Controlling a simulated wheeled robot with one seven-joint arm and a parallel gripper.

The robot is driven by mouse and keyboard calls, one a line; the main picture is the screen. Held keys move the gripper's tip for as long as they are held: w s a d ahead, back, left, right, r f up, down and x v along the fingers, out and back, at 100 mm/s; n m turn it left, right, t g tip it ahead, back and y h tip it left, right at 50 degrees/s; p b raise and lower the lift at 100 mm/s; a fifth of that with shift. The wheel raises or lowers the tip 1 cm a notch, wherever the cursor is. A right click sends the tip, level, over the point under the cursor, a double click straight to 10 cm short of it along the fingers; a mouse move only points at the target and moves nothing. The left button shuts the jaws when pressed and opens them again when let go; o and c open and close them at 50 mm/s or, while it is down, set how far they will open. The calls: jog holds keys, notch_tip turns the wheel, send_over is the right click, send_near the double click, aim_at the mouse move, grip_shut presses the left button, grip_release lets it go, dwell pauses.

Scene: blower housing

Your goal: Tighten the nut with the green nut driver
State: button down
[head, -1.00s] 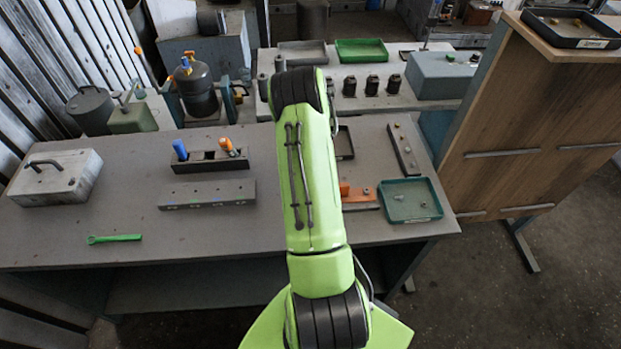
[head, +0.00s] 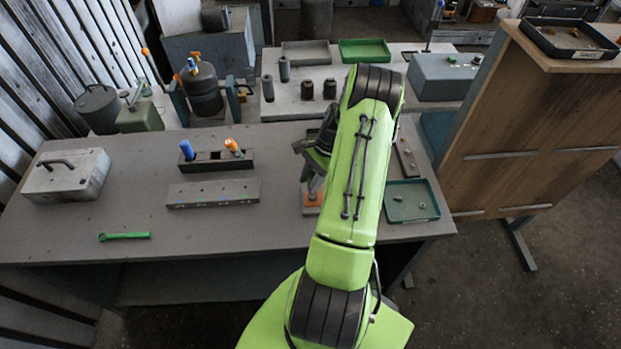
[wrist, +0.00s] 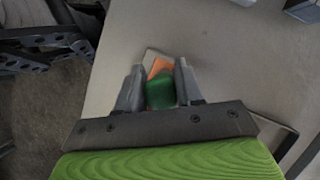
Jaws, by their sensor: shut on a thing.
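In the wrist view my gripper (wrist: 158,80) is shut on the green handle of the nut driver (wrist: 160,93). An orange piece (wrist: 159,66) shows just beyond the handle, on a pale base. In the head view my gripper (head: 318,165) is over the right part of the bench, partly behind my arm. The orange piece (head: 312,203) shows below it there. The nut and the driver's tip are hidden; I cannot tell whether they touch.
A rack (head: 213,163) holds blue- and orange-handled tools, behind a long grey bar (head: 213,193). A green wrench (head: 125,236) lies front left, near a grey case (head: 66,175). A green tray (head: 411,205) is at the right. The front middle of the bench is clear.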

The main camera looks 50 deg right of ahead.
aim_at(310, 176)
jog(key=shift+r+p, duration=1.15)
jog(key=shift+r, duration=2.85)
